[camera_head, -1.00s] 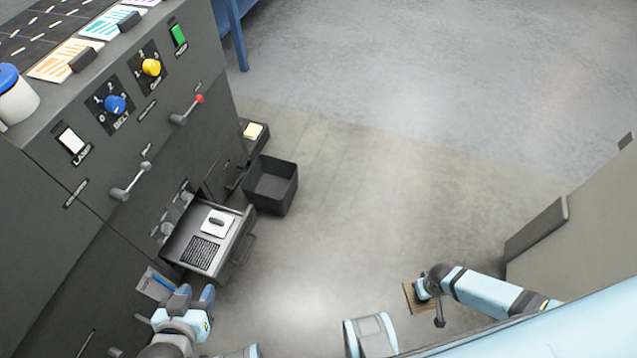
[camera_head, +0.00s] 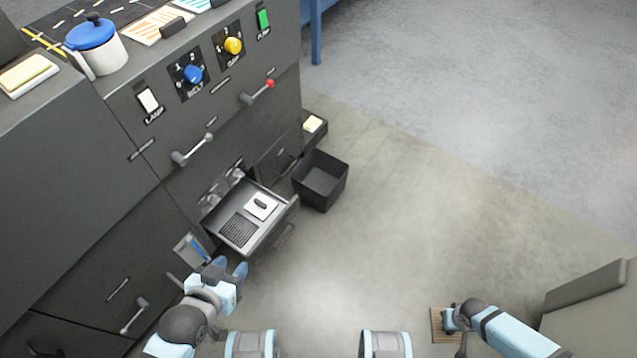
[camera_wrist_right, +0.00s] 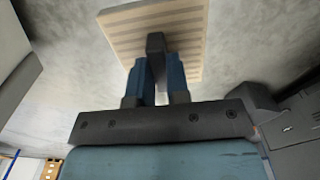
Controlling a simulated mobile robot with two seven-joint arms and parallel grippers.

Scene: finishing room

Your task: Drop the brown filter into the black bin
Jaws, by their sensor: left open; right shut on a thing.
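The brown filter (camera_head: 438,325) is a flat, square, pleated panel at the lower right of the head view. My right gripper (camera_head: 452,318) is shut on it and holds it above the floor. The right wrist view shows the filter (camera_wrist_right: 150,35) beyond the fingers, held by a dark tab between them. The black bin (camera_head: 322,181) is an open box on the floor beside the grey machine and looks empty. It stands well apart from the filter. My left gripper (camera_head: 230,270) is open and empty in front of the machine, below the pulled-out drawer.
An open drawer (camera_head: 262,228) with a white block and a dark grille sticks out beside the bin. The grey machine (camera_head: 130,190) fills the left. A beige panel or cabinet (camera_head: 600,310) is at the lower right. The floor between is clear.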

